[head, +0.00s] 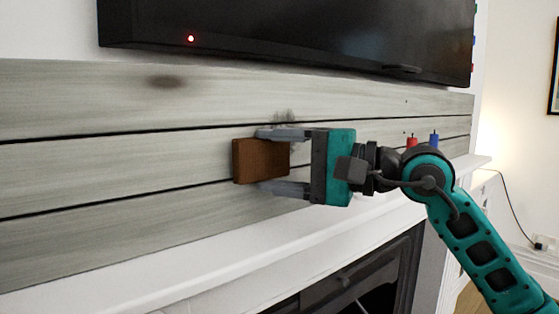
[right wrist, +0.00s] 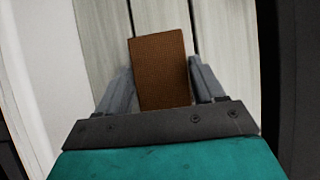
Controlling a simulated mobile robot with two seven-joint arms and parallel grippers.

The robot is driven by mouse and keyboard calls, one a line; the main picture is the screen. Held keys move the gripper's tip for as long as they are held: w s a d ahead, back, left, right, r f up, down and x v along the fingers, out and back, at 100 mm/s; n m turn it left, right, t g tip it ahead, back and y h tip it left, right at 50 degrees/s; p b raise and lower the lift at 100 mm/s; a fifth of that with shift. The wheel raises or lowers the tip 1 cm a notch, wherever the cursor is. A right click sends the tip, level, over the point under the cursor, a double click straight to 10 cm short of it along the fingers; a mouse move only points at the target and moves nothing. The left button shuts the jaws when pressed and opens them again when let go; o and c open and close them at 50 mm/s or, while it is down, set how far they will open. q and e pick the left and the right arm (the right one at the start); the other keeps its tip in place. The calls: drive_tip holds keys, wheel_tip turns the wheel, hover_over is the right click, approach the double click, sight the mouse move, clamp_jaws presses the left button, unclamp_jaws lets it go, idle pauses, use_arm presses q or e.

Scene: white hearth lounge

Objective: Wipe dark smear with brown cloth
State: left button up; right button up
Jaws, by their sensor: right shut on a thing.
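The brown cloth (head: 258,160), a small flat block-like pad, is between the fingers of my right gripper (head: 262,161), which is shut on it. It also shows upright between the fingers in the right wrist view (right wrist: 160,72). The cloth is at the grey plank wall; I cannot tell whether it touches. My left gripper is out of view.
A black television (head: 300,35) hangs above the planks. A white mantel shelf (head: 220,245) runs below, over a dark fireplace (head: 365,280). A red object (head: 411,141) and a blue object (head: 434,139) are near the mantel's right end.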

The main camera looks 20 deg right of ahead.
drive_tip(key=shift+w+a, duration=0.15)
drive_tip(key=shift+w, duration=0.4)
